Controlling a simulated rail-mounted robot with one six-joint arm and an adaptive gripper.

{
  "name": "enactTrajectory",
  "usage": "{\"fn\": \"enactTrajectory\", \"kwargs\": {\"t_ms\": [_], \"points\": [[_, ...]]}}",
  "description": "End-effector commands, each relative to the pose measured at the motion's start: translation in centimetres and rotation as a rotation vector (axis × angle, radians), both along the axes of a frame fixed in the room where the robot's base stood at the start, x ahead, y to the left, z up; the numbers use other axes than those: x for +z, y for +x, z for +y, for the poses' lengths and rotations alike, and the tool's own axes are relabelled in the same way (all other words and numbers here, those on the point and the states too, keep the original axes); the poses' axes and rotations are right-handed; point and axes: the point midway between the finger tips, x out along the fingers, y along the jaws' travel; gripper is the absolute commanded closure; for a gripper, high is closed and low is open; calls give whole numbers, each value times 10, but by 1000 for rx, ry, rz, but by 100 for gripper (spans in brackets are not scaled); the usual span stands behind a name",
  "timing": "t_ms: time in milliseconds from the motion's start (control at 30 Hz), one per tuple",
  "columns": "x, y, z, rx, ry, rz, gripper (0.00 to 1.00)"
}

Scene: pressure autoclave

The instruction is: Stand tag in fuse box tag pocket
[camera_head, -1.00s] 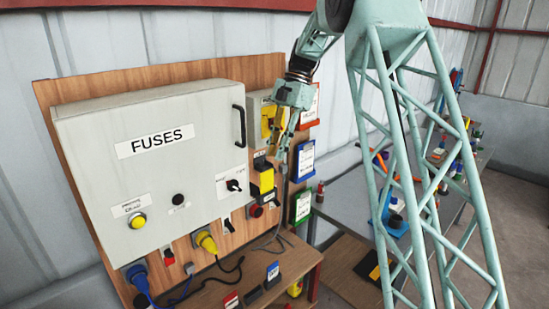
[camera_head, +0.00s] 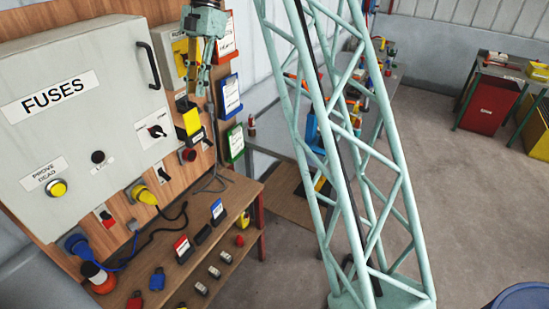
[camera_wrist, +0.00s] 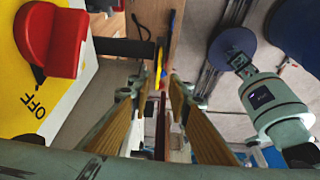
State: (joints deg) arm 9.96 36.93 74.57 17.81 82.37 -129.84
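The grey fuse box (camera_head: 85,110), labelled FUSES, is mounted on the wooden board at left. A yellow tag (camera_head: 191,121) stands in a black pocket (camera_head: 196,137) on the board, right of the box. My gripper (camera_head: 203,88) points down just above and beside this tag. In the wrist view, its two yellow-padded fingers (camera_wrist: 161,92) are apart, with nothing visibly held. A thin yellow strip (camera_wrist: 158,66) shows beyond the fingertips; I cannot tell whether it is the tag's edge. No pocket is marked in words as the fuse box's.
The yellow isolator with a red OFF knob (camera_wrist: 52,40) is close left of the fingers. Clipboards (camera_head: 231,95) hang right of the board.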

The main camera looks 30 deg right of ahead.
Motion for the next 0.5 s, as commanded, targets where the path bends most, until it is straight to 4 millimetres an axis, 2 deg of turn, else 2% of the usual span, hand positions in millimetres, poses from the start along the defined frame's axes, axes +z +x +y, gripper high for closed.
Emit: {"fn": "enactTrajectory", "kwargs": {"t_ms": [267,500], "points": [[28,-27,7,-109,-43,11,82],[57,-61,14,-248,-94,24,82]]}}
